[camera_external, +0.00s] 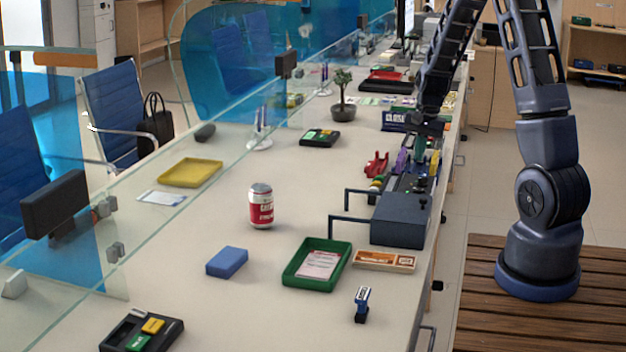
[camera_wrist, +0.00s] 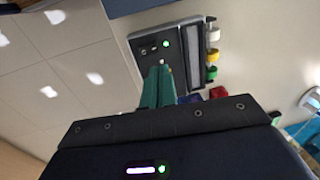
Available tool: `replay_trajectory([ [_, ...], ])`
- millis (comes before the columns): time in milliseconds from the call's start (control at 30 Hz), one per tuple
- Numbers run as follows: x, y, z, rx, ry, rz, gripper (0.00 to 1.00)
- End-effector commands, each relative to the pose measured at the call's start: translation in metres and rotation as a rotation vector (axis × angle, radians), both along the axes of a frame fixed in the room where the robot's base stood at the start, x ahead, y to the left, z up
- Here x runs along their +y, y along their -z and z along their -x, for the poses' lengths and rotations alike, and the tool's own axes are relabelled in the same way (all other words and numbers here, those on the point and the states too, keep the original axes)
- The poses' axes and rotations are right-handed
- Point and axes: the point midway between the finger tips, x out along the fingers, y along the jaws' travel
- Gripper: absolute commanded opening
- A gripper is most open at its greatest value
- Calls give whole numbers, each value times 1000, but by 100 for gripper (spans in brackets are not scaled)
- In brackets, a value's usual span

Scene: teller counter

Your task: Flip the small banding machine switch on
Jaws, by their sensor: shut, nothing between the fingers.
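The small banding machine (camera_wrist: 140,35) shows in the wrist view as a grey-edged dark panel. A green light (camera_wrist: 166,43) glows on it, with small dark controls (camera_wrist: 148,48) to its left; which way any switch lies is too small to tell. My gripper's green fingers (camera_wrist: 158,86) are shut and empty, with their tips at the panel's near part, just below the light. I cannot tell whether they touch it. In the external view my gripper (camera_external: 420,147) points down over the right edge of the counter, above the dark machine (camera_external: 405,186), partly hiding it.
Coloured rolls (camera_wrist: 211,54) stand along the machine's right side in the wrist view. In the external view a dark blue box (camera_external: 401,222) with handles stands nearer, and a red dispenser (camera_external: 377,164) is left of my gripper. The counter's middle, around a can (camera_external: 261,207), has free room.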

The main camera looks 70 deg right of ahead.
Motion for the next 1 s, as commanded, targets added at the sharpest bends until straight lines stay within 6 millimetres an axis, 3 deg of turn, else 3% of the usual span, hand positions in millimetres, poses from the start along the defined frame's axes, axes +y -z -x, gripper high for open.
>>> replay_trajectory([
  [100,0,-23,-5,-3,-2,3,0],
  [333,0,-47,-8,-1,-1,1,0],
  [1000,0,-52,-8,0,1,0,0],
])
